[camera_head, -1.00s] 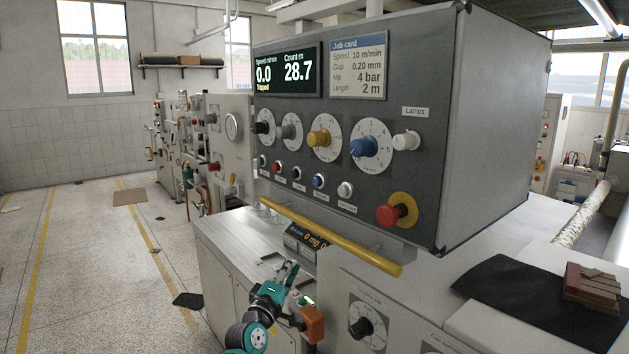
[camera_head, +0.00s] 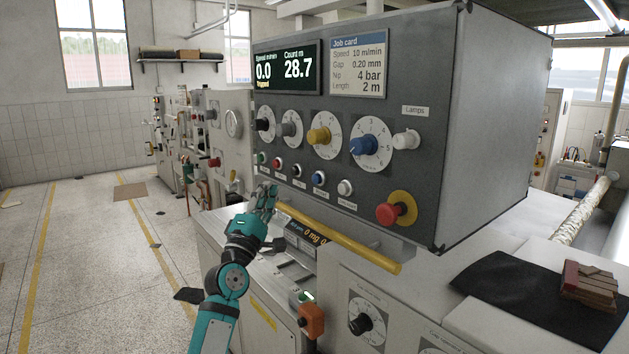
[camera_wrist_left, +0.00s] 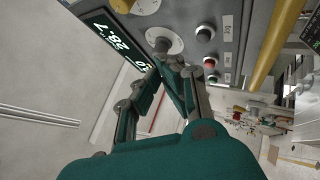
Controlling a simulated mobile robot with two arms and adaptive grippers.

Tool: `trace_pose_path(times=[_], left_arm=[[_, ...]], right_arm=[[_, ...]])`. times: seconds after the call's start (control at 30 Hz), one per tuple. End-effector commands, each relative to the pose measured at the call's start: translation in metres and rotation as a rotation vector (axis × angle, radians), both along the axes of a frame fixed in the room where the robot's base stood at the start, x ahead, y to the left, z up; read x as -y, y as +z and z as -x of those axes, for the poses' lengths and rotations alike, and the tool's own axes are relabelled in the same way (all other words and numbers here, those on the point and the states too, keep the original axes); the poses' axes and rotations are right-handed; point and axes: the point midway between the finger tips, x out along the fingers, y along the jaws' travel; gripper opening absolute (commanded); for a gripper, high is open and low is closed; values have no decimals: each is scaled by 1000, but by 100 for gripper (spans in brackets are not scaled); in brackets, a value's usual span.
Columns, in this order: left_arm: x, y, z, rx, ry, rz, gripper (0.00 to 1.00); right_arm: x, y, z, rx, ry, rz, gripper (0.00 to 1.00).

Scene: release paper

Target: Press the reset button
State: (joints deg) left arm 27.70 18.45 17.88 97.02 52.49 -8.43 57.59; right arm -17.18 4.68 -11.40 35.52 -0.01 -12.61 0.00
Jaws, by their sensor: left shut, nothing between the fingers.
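The control panel (camera_head: 375,185) carries a row of small push buttons: green, red, black, blue and white. The blue button (camera_head: 318,179) has a small label that I cannot read for certain; no button clearly reads reset. In the left wrist view the black button (camera_wrist_left: 205,33) has a Jog label beside it, with the red button (camera_wrist_left: 209,63) below; the blue one is out of that view. My left gripper (camera_head: 267,192) is shut and empty, in front of the panel's lower left corner, left of the blue button. It also shows in the left wrist view (camera_wrist_left: 178,70). My right gripper is not in view.
A yellow rail (camera_head: 340,238) runs along below the panel, close to my left gripper. A red emergency knob (camera_head: 390,214) sits at the panel's lower right. Dials (camera_head: 319,136) are above the buttons. The display (camera_head: 287,68) reads 0.0, 28.7 and Tripped.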

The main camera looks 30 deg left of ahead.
Motion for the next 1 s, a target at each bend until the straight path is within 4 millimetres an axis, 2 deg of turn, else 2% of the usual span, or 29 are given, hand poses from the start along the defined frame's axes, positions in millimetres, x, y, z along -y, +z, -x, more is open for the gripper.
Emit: trace_pose_path(times=[0.17,0.7,1.0], left_arm=[[4,-1,-10,-1,-1,1,0],[30,-2,-73,-1,-1,1,0],[34,0,-82,-1,-1,0,0]], right_arm=[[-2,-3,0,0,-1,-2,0],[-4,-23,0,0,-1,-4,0],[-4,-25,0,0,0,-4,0]])
